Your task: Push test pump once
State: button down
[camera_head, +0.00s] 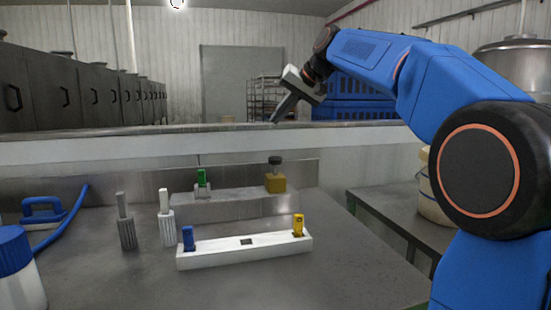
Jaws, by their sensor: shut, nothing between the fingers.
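A yellow block with a dark round knob on top, which looks like the test pump (275,180), stands at the right end of a raised grey step on the bench. My gripper (274,121) is shut and empty. It hangs in the air above the knob in the picture, tilted with its tip pointing down and left. It is apart from the block, and a clear gap shows between tip and knob.
A green piece (202,178) stands on the step (235,207). A white holder (220,256) with a blue piece (188,238) and a yellow piece (298,224) lies in front. Two ribbed posts (127,233) stand left, near a blue-lidded container (14,250). The front right bench is clear.

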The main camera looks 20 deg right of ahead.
send_near(275, 157)
jog(key=shift+w+a+f, duration=0.4)
jog(key=shift+w+a, duration=0.15)
jog(key=shift+w, duration=0.25)
jog(key=shift+w+a+f, duration=0.35)
jog(key=shift+w+a, duration=0.2)
jog(key=shift+w, duration=0.25)
jog(key=shift+w+a+f, duration=0.4)
jog(key=shift+w+a, duration=0.15)
jog(key=shift+w, duration=0.25)
jog(key=shift+f, duration=0.25)
jog(key=shift+f, duration=0.15)
jog(key=shift+f, duration=1.45)
dwell(2.1)
jog(key=shift+r, duration=1.85)
